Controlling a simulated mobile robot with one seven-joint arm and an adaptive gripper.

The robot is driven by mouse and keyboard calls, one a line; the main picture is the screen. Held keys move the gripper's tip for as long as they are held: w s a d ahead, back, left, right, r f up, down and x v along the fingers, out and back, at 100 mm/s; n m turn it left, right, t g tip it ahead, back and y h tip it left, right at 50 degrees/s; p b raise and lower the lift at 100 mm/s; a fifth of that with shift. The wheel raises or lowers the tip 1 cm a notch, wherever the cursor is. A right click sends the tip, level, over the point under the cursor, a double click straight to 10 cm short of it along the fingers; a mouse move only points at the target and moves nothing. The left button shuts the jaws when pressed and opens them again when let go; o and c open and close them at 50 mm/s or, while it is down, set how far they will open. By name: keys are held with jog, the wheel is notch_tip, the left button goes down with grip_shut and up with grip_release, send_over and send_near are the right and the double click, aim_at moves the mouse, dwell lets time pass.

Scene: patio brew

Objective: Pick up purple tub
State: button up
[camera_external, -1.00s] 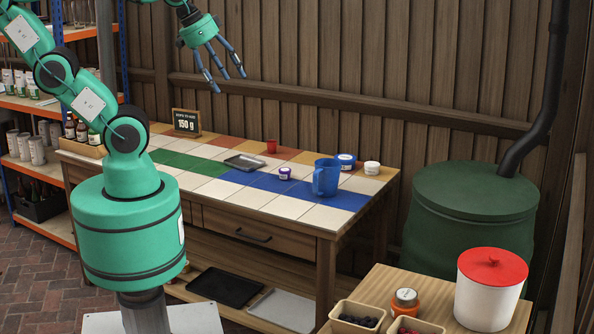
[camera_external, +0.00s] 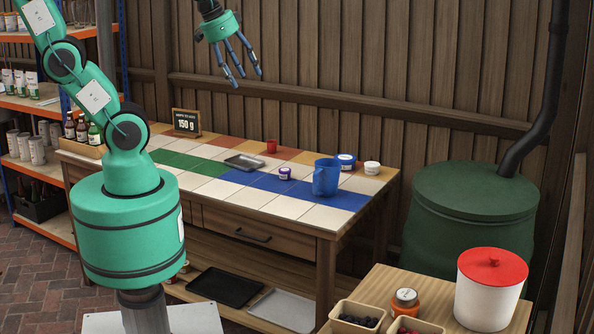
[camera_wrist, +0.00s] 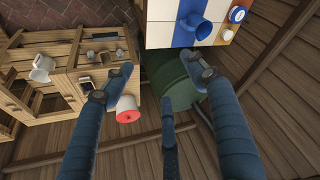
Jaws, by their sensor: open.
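A small purple tub with a white lid (camera_external: 285,173) stands on the tiled table, left of the blue jug (camera_external: 325,177). I do not make it out in the wrist view. My gripper (camera_external: 247,77) is open and empty, high above the table's back, up and left of the tub in the picture. In the wrist view its spread fingers (camera_wrist: 160,82) hold nothing. The wrist view shows the jug (camera_wrist: 193,31) at the top edge.
A larger blue-and-white tub (camera_external: 346,161) and a white tub (camera_external: 372,168) stand right of the jug. A metal tray (camera_external: 244,162) and red cup (camera_external: 271,146) are to the left. A green barrel (camera_external: 475,200) and side table with a red-lidded pot (camera_external: 491,290) are at right.

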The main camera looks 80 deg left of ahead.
jog(key=w+a+f+g+p, duration=0.1)
jog(key=w+a+f+p, duration=0.1)
jog(key=w+a, duration=0.6)
jog(key=n+g+p, duration=0.2)
jog(key=g+p, duration=0.2)
send_over(285, 170)
notch_tip(285, 170, down, 31)
jog(key=shift+a+r, duration=0.2)
jog(key=shift+f, duration=0.1)
jog(key=shift+f+b, duration=0.3)
jog(key=shift+f, duration=3.9)
